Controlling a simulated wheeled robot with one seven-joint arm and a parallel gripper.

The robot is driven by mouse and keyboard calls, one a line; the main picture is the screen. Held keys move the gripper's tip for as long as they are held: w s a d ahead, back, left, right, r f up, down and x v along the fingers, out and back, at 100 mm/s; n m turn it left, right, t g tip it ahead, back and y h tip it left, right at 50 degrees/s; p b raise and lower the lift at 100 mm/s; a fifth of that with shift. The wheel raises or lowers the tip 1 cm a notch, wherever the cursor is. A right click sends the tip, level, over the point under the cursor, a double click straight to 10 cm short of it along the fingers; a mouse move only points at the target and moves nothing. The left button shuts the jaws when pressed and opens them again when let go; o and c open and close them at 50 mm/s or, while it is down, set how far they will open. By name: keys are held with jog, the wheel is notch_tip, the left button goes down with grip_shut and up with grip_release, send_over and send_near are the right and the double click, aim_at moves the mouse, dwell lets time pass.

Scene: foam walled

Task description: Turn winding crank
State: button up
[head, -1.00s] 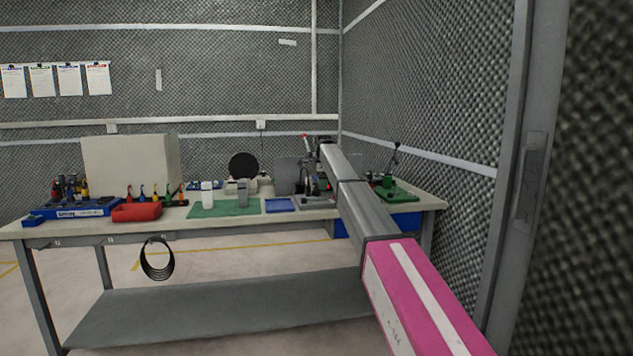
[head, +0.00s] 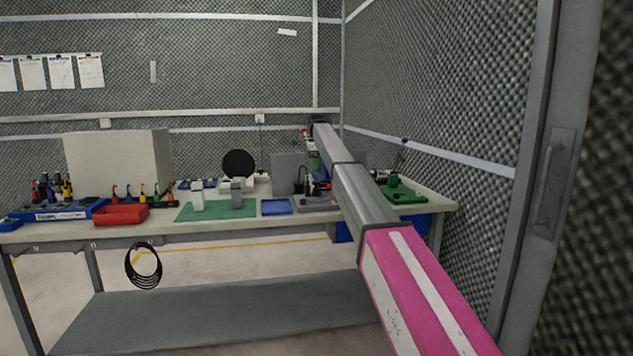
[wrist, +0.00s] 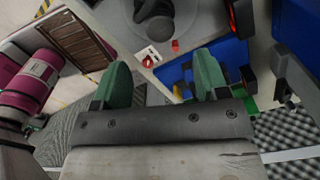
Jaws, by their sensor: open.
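My gripper (wrist: 162,78) shows in the wrist view with its two green fingers wide apart and nothing between them. In the head view my arm reaches out over the right part of the workbench (head: 95,233), and my gripper cannot be made out there. A green device (head: 402,190) with a dark upright lever stands at the bench's right end, partly behind my arm. It may be the winding crank, but I cannot tell. A dark round part (wrist: 155,18) lies beyond the fingertips in the wrist view, apart from them.
A red tray (head: 121,214), a green mat (head: 245,210) and a blue tray (head: 277,207) lie on the bench. A black coil (head: 144,266) hangs at its front. A mesh wall (head: 430,90) stands close on the right. Floor shows in front of the bench.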

aim_at(316, 189)
notch_tip(316, 189, down, 8)
jog(key=shift+r, duration=0.1)
jog(key=c, duration=0.9)
